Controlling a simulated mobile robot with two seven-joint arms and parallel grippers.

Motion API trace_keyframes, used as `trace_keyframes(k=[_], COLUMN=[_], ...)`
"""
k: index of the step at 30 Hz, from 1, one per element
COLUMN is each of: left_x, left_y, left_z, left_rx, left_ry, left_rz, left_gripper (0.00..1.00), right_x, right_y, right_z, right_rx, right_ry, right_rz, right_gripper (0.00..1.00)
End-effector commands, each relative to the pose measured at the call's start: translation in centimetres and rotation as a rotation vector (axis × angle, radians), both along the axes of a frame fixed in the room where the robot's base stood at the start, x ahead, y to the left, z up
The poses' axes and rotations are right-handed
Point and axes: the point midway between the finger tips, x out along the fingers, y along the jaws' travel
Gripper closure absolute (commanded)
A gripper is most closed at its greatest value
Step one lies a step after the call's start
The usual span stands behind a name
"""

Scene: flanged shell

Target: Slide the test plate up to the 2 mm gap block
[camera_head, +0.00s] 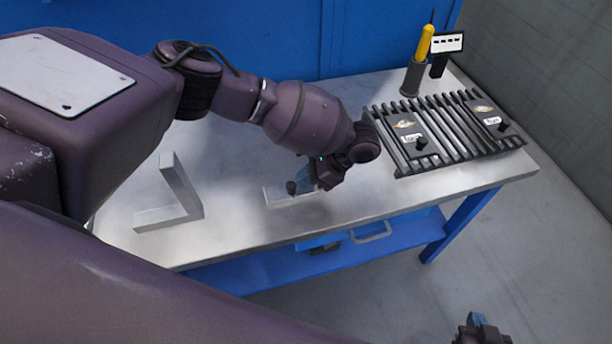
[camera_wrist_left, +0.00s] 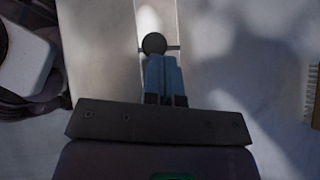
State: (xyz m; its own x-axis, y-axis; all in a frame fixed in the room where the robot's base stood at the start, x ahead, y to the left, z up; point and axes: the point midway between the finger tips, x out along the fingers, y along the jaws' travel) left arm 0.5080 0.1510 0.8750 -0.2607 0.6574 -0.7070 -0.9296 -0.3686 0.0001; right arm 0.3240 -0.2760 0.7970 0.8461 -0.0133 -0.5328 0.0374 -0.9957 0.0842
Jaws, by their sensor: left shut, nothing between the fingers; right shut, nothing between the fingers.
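A pale flat plate with a dark round knob lies on the bench in the head view (camera_head: 272,200); I take it as the test plate. The knob shows in the left wrist view (camera_wrist_left: 154,43), on a pale strip. My left gripper (camera_head: 318,180) is shut and empty, its blue fingertips (camera_wrist_left: 165,75) close behind the knob; whether they touch it I cannot tell. Two black labelled blocks with knobs, a left one (camera_head: 408,148) and a right one (camera_head: 491,119), rest on a ribbed black rack. Their labels are unreadable, so I cannot tell the 2 mm gap block. My right gripper (camera_head: 480,332) is shut, partly cut off.
A grey L-shaped metal piece (camera_head: 176,190) stands on the bench at the left. The ribbed rack (camera_head: 447,135) fills the right part. A yellow-handled tool (camera_head: 424,42) stands in a holder behind it, beside a small sign (camera_head: 447,43). The bench's front edge is close to the plate.

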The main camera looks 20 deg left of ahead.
Motion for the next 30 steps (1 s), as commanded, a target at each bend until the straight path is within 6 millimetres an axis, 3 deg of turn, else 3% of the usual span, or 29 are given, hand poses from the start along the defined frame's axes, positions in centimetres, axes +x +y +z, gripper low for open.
trace_keyframes(k=[7,20,30], left_x=[-0.6,-0.6,-0.5], left_y=[1.3,1.4,1.4], left_z=[0.3,0.0,1.6], left_rx=[0.001,0.001,0.0], left_ry=[0.001,0.001,0.0], left_rz=[0.001,-0.001,0.003], left_gripper=[1.0,1.0,1.0], right_x=[0.3,0.3,0.4], right_y=[0.0,0.0,0.0], right_z=[2.1,2.2,3.7], right_rx=[0.0,-0.001,-0.001], right_ry=[-0.012,-0.013,-0.015], right_rz=[0.0,-0.001,0.0], right_gripper=[1.0,1.0,1.0])
